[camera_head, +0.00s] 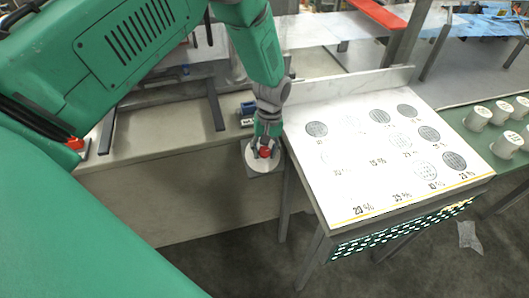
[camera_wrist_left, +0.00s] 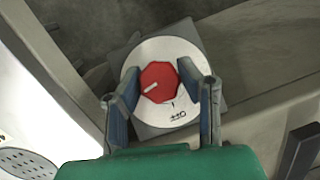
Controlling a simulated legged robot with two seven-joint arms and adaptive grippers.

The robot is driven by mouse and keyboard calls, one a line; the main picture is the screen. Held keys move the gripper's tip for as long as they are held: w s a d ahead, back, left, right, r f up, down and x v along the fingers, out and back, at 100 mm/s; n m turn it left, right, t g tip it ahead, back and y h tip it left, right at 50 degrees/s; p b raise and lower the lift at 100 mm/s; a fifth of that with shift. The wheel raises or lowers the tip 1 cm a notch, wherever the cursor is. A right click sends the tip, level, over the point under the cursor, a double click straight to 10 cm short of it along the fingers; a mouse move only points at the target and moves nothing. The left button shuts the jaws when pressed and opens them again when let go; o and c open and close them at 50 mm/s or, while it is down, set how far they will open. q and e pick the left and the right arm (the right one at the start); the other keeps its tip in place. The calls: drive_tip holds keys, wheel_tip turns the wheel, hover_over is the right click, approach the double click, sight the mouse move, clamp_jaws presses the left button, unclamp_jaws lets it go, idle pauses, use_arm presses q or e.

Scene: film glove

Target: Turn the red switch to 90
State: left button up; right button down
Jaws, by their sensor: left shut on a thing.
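The red switch (camera_head: 264,153) is a small knob on a round white dial (camera_head: 255,163) with a grey square plate behind it, at the front edge of the counter. In the left wrist view, the red switch (camera_wrist_left: 158,83) is many-sided, and its white pointer line slants toward the lower left. The white dial (camera_wrist_left: 180,52) has dark marks printed below the knob. My left gripper (camera_head: 266,147) comes down from above, shut on the switch. Its fingers (camera_wrist_left: 160,80) stand on either side of the knob. My right gripper is out of view.
A white table (camera_head: 345,180) with round printed patches stands close to the right of the switch. White cups (camera_head: 478,118) stand on a green surface at the far right. A small blue object (camera_head: 247,110) sits on the counter (camera_head: 165,150) behind the switch.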

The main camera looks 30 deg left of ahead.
use_arm(q)
drive_tip(key=shift+w+d+r+m+g+y+b, duration=0.15)
drive_tip(key=shift+m+g+y+b, duration=0.35)
drive_tip(key=shift+m, duration=0.6)
drive_tip(key=shift+y, duration=0.3)
drive_tip(key=o, duration=1.1)
drive_tip(key=shift+o, duration=0.4)
drive_tip(key=shift+d, duration=0.1)
